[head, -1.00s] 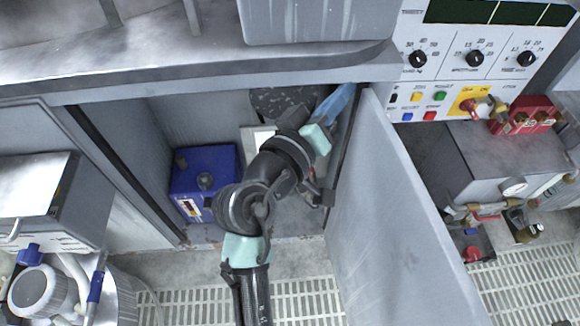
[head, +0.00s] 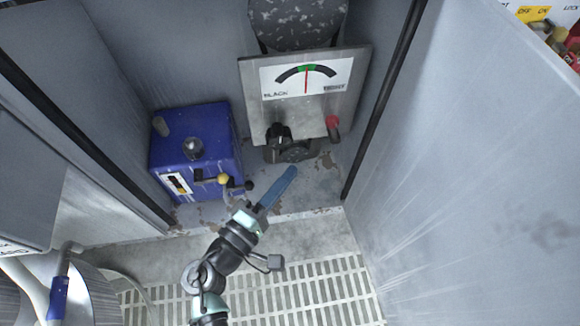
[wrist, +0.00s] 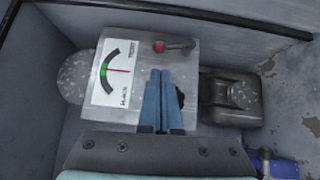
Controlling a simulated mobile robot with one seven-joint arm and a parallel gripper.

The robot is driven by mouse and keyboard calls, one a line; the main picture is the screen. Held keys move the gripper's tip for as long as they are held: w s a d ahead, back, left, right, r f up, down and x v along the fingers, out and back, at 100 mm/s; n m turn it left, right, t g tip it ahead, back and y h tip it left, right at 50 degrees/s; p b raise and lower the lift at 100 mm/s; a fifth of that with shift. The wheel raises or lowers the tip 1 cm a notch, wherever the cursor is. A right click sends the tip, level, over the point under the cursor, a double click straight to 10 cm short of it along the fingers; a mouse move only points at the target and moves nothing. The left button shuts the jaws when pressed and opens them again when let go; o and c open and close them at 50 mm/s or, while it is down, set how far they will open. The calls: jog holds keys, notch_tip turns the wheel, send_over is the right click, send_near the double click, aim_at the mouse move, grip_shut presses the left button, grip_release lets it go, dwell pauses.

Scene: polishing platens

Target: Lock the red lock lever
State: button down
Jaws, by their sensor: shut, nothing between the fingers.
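The red lock lever (head: 332,124) has a red knob on a dark arm. It sits at the lower right of a grey gauge panel (head: 318,118) inside the cabinet. In the wrist view the lever (wrist: 160,47) lies beyond my fingertips, with a visible gap in the picture. My gripper (head: 291,170) has blue fingers, closed together and empty, below and left of the lever in the head view. In the wrist view my gripper (wrist: 161,71) overlaps the panel and partly hides a black knob (wrist: 180,98).
A black knob (head: 278,134) sits at the panel's lower left, left of the lever. A blue box (head: 205,145) with small levers stands to the left. The cabinet's open door (head: 460,170) and side wall bound the space. The floor before the panel is mostly clear.

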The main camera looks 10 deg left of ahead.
aim_at(334, 125)
jog(key=b+x, duration=0.2)
jog(key=x, duration=1)
jog(key=shift+s+b, duration=0.1)
jog(key=shift+b, duration=0.3)
jog(key=r+p, duration=0.1)
jog(key=p, duration=0.1)
jog(key=shift+d+m+g+y+p, duration=0.3)
jog(key=shift+d+m+g+p, duration=0.05)
jog(key=shift+d+m+g, duration=0.05)
jog(key=shift+w+d, duration=0.3)
jog(key=shift+d, duration=0.2)
